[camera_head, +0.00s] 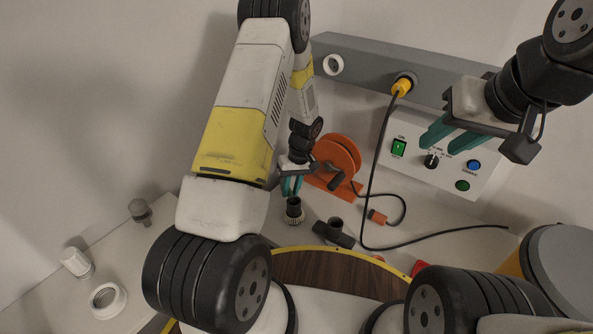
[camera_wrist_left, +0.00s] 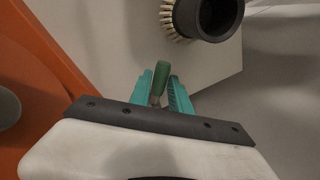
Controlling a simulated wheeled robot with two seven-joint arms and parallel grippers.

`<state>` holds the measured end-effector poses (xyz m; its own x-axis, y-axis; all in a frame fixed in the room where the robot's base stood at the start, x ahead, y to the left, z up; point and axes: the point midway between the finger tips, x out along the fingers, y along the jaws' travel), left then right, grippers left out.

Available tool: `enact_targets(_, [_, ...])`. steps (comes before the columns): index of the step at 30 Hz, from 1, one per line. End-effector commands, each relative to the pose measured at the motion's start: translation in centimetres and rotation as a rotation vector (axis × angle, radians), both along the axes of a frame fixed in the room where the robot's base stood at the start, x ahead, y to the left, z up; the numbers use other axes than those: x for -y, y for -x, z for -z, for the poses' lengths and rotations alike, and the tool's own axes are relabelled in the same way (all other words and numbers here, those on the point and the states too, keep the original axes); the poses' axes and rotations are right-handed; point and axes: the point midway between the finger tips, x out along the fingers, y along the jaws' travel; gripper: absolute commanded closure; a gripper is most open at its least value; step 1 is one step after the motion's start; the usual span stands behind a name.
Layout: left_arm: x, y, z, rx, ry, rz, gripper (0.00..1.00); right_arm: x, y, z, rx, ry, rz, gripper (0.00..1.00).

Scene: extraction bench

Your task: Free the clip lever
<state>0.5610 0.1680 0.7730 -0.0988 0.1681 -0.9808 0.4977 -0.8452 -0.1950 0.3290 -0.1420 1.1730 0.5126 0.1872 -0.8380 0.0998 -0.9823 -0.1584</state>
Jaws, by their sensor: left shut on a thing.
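My left gripper (camera_head: 290,190) reaches down beside the orange reel, above the bench. In the left wrist view its teal fingers (camera_wrist_left: 161,98) are closed around a small piece with a green end (camera_wrist_left: 161,84) and a metal-coloured shank. It looks like a lever, but I cannot tell for certain that it is the clip lever. What its lower end joins is hidden by the fingers. My right gripper (camera_head: 439,146) is open and empty, in front of the control panel.
A black round brush (camera_head: 293,211) with pale bristles stands just below the left gripper; it also shows in the wrist view (camera_wrist_left: 208,16). A black fitting (camera_head: 334,233), an orange reel (camera_head: 337,153), a black cable (camera_head: 366,205) and a control panel (camera_head: 413,158) are nearby.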

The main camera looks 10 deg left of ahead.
Motion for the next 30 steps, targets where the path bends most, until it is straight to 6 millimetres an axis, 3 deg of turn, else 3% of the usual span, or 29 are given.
enact_targets(9, [0.59, -0.42, 0.02, 0.0, 0.001, -0.112, 1.0, 0.0, 0.0, 0.0, 0.0, 0.0, 0.0, 0.64])
enact_targets(24, [0.73, -0.5, 0.02, 0.001, 0.002, -0.132, 1.0, 0.0, 0.0, 0.0, 0.0, 0.0, 0.0, 0.64])
enact_targets(25, [0.73, -0.5, 0.02, 0.001, 0.002, -0.132, 0.74, 0.0, 0.0, 0.0, 0.0, 0.0, 0.0, 0.64])
enact_targets(28, [0.72, -0.49, 0.02, 0.001, 0.002, -0.131, 0.56, 0.0, 0.0, 0.0, 0.0, 0.0, 0.0, 0.64])
enact_targets(30, [0.7, -0.49, 0.02, 0.001, 0.002, -0.131, 0.56, 0.0, 0.0, 0.0, 0.0, 0.0, 0.0, 0.64])
